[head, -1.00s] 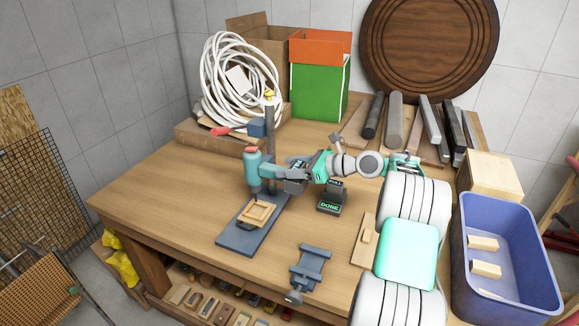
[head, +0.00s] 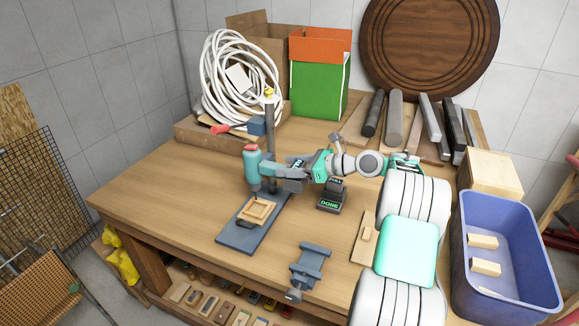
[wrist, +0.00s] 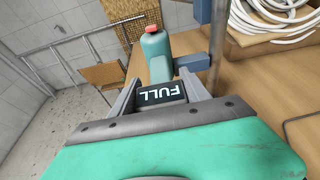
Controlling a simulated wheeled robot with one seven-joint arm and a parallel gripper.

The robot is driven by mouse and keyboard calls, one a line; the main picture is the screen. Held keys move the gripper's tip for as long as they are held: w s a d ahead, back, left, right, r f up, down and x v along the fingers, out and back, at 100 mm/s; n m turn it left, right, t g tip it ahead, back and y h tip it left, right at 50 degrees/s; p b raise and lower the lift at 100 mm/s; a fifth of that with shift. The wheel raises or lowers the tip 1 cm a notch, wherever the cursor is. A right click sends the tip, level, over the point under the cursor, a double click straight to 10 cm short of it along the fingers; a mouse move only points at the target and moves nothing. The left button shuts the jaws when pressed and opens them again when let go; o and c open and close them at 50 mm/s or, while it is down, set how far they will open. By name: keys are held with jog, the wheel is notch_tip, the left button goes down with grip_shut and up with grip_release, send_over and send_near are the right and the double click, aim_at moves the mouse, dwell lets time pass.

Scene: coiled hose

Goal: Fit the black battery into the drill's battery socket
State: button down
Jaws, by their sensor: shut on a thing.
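The teal drill (head: 251,170) with a red top hangs upright in a stand above a wooden frame. It also shows in the wrist view (wrist: 155,50). My gripper (head: 284,172) is just right of the drill, level with its side. In the wrist view my gripper (wrist: 158,90) is shut on the black battery (wrist: 162,94), whose label reads FULL. In the head view the battery (head: 297,163) is partly covered by my gripper. The battery points toward the drill. The battery socket is hidden, so I cannot tell whether the battery touches it.
A charger (head: 331,204) reading DONE stands right of the drill stand's base (head: 240,238). A grey vise (head: 308,266) is at the front edge. A blue bin (head: 505,285) stands at the right. A coiled white hose (head: 215,85) lies behind the drill. The front-left tabletop is clear.

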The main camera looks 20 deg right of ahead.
dwell(0.4)
jog(key=shift+c, duration=2.2)
grip_release()
